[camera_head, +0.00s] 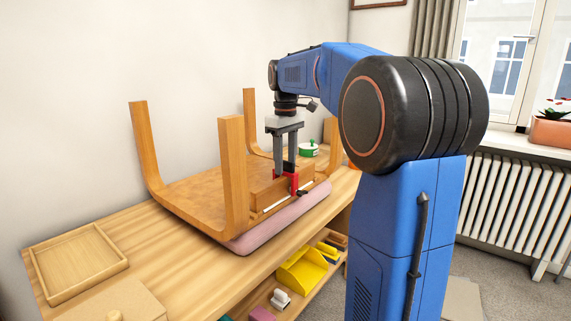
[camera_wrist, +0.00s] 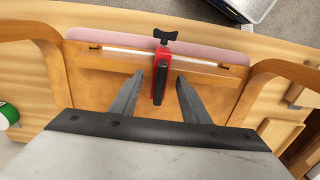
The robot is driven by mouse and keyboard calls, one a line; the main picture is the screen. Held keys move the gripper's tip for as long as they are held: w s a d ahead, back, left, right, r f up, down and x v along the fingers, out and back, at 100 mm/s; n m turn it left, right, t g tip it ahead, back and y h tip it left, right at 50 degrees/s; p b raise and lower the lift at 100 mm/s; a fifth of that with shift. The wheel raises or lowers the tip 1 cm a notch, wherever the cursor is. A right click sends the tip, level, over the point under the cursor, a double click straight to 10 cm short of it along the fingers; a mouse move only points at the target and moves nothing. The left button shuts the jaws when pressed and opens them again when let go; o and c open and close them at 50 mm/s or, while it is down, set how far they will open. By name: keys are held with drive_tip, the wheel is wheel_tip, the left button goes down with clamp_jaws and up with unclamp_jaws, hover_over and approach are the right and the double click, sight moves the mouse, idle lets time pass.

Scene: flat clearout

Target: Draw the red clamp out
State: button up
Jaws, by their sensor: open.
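The red clamp (camera_wrist: 159,80) sits on the wooden rail (camera_wrist: 205,70) of an upturned wooden table, with its dark screw handle (camera_wrist: 165,36) on the outer side. In the head view the red clamp (camera_head: 293,183) shows at the rail's near side, partly hidden behind my gripper. My gripper (camera_wrist: 157,80) is open, with one finger on each side of the clamp. Gaps show between the clamp and both fingers in the wrist view. In the head view my gripper (camera_head: 285,172) points straight down over the rail.
The upturned table (camera_head: 190,200) rests on a pink pad (camera_head: 275,222) on the workbench, its legs (camera_head: 233,175) standing up around my gripper. A wooden tray (camera_head: 80,290) lies at the left. A green-and-white round object (camera_head: 309,149) stands behind. A yellow bin (camera_head: 302,270) is on the shelf below.

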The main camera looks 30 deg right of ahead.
drive_tip(key=shift+f, duration=0.25)
clamp_jaws()
drive_tip(key=c, duration=0.8)
unclamp_jaws()
clamp_jaws()
drive_tip(key=shift+r, duration=0.4)
drive_tip(key=shift+r, duration=1.1)
drive_tip(key=shift+r, duration=0.2)
